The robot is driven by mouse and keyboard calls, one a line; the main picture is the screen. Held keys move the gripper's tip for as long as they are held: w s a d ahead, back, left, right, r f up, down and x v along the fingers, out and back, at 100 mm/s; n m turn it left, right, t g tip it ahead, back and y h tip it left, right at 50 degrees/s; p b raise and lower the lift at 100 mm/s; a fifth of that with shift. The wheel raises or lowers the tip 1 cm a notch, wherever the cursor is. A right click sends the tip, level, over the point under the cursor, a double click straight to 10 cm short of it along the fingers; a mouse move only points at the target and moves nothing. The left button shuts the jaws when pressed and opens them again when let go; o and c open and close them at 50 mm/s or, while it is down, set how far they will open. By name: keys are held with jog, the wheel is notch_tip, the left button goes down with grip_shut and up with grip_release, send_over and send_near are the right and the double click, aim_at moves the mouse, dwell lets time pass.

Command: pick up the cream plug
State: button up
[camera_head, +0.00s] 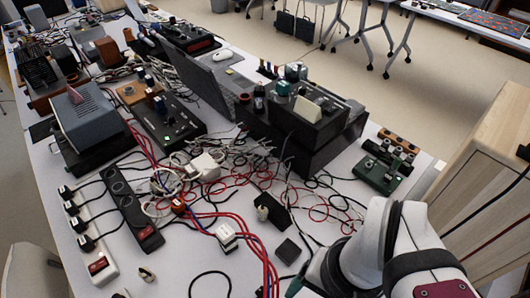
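A small cream plug-like piece (147,274) with a dark part lies on the white table near the front left, beside the power strips. Another small pale piece (262,213) sits against a dark block near the middle; it is too small to tell whether it is a plug. A white adapter (205,166) lies among the cables, and a white cube-shaped piece (226,237) stands closer to the front.
A white power strip (101,264) and a black one (125,205) lie at the left. Red, blue and white cables tangle across the middle. A black amplifier-like box (325,150) and a green device (384,170) stand behind my arm. Small bare patches remain at the front.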

jog(key=shift+c, duration=0.6)
jog(key=n+h, duration=0.2)
jog(key=n, duration=1.4)
send_over(262, 208)
notch_tip(262, 208, down, 6)
notch_tip(262, 208, down, 14)
jog(key=shift+f, duration=0.25)
grip_shut()
